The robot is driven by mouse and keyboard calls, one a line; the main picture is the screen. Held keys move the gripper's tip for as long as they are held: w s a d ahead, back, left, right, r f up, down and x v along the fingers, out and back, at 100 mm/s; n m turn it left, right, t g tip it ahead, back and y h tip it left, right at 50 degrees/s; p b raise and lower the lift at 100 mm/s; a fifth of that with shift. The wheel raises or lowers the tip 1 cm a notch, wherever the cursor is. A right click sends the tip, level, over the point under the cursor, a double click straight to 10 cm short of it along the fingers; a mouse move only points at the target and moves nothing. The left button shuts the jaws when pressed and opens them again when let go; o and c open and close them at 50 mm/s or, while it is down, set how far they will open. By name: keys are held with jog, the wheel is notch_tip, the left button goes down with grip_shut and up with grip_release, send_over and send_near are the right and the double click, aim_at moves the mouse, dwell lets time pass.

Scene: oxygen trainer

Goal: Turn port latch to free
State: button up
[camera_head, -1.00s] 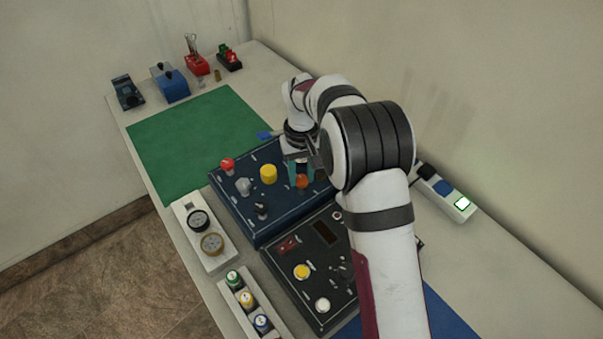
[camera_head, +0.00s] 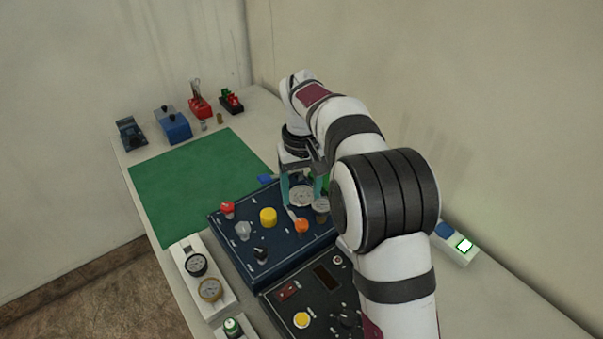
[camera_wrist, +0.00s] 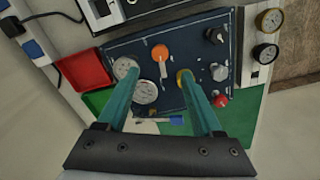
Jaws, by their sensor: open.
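The blue panel (camera_head: 245,247) carries an orange knob (camera_head: 301,227) with a pale lever (camera_head: 292,214) beside it, which looks like the port latch. In the wrist view the orange knob (camera_wrist: 161,52) and the pale lever (camera_wrist: 163,70) lie ahead, between the lines of my fingers. My gripper (camera_head: 303,188) is open and empty, with its teal fingers apart above the panel's far right part. In the wrist view my gripper (camera_wrist: 158,76) frames the lever from a distance. No contact with it shows. No label on the latch can be read.
A yellow knob (camera_head: 268,217), a red knob (camera_head: 227,209) and a round gauge (camera_head: 302,196) crowd the panel near the latch. A black panel (camera_head: 325,296) stands nearer. The green mat (camera_head: 195,185) is clear. A red tray (camera_wrist: 80,70) shows in the wrist view.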

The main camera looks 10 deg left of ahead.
notch_tip(320, 180, up, 6)
jog(key=shift+r, duration=0.2)
jog(key=s+d+r+m, duration=0.3)
jog(key=s+d+r, duration=0.1)
jog(key=s+d, duration=0.45)
jog(key=s+d+f+m, duration=0.1)
jog(key=s+f+m, duration=0.1)
jog(key=s, duration=0.6)
jog(key=s+d+f+m+y, duration=0.1)
jog(key=s+d+f+m, duration=0.1)
jog(key=s, duration=0.6)
jog(key=s+d+f+m, duration=0.2)
jog(key=s+f+m, duration=0.1)
jog(key=s, duration=0.5)
jog(key=shift+f+y, duration=0.4)
jog(key=shift+f, duration=0.1)
